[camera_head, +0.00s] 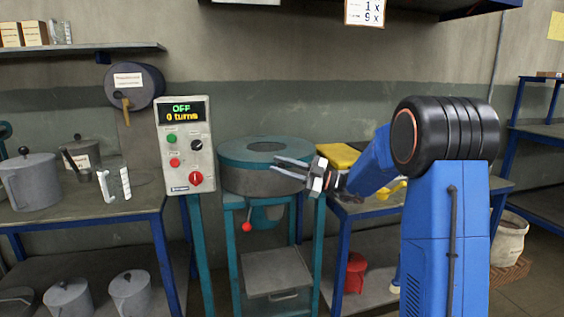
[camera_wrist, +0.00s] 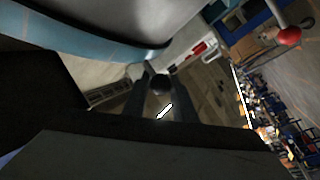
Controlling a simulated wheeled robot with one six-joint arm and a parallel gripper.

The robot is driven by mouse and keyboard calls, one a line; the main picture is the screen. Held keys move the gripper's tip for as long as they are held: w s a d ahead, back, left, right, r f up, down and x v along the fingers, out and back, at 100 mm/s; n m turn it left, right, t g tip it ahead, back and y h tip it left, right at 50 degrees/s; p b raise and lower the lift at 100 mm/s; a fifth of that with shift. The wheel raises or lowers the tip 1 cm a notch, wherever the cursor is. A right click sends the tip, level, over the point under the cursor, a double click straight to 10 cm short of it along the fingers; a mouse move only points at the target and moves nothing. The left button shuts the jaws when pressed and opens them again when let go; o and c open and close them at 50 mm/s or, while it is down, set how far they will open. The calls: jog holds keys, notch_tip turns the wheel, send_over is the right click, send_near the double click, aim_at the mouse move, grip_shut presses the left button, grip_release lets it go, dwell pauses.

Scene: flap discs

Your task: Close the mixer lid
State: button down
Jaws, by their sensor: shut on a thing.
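The mixer (camera_head: 245,182) is a round grey drum on a teal stand. Its teal lid (camera_head: 238,153) looks level on top, with a darker round centre; I cannot tell whether it is fully seated. My gripper (camera_head: 276,166) is at the drum's right front, its fingers pointing left at rim height. In the wrist view, a round black knob (camera_wrist: 161,84) sits between the two fingers of my gripper (camera_wrist: 160,100), and they are shut on it. How the knob joins the lid is hidden. A curved teal rim (camera_wrist: 110,42) shows at upper left.
A control panel (camera_head: 186,150) reading OFF, 0 turns stands left of the mixer. A red-knobbed lever (camera_head: 247,227) hangs under the drum. A left bench (camera_head: 85,212) holds grey pots. A yellow item (camera_head: 336,155) lies on the right bench. A shelf (camera_head: 85,48) juts out above left.

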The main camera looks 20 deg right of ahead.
jog(key=shift+f, duration=0.75)
jog(key=c, duration=1.5)
grip_release()
jog(key=shift+w+f, duration=0.1)
jog(key=shift+o, duration=0.2)
jog(key=shift+d, duration=0.2)
jog(key=v, duration=1.7)
jog(key=shift+r, duration=0.4)
jog(key=shift+s, duration=0.25)
